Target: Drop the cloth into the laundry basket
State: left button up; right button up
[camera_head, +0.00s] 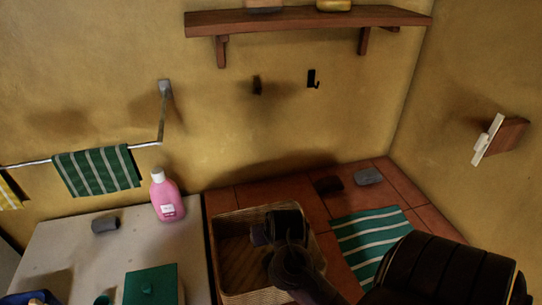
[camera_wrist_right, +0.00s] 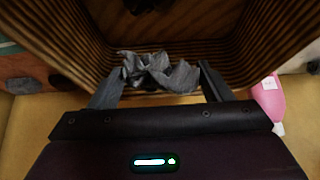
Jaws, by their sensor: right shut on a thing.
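The laundry basket (camera_head: 224,287) is a woven tan box with an open top, standing at the front middle. My right gripper (camera_head: 264,236) is over its opening, reaching in from the right. In the right wrist view the cloth (camera_wrist_right: 160,73), grey and crumpled, sits between the two fingers of my right gripper (camera_wrist_right: 158,82), which is shut on it. The ribbed basket walls (camera_wrist_right: 262,55) surround the cloth there. My left gripper is not in view.
A pink bottle (camera_head: 166,196) and a grey roll-shaped thing (camera_head: 105,224) stand on the pale counter (camera_head: 70,250) left of the basket. A green box (camera_head: 151,285) is nearer.

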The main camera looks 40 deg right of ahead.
jog(key=o, duration=1)
jog(key=shift+o, duration=0.2)
jog(key=p+v, duration=0.2)
jog(key=v, duration=0.5)
jog(key=shift+s+r+p, duration=0.2)
jog(key=shift+r+p, duration=0.15)
jog(key=shift+p, duration=0.05)
jog(key=shift+a+f, duration=0.1)
jog(key=shift+a, duration=0.05)
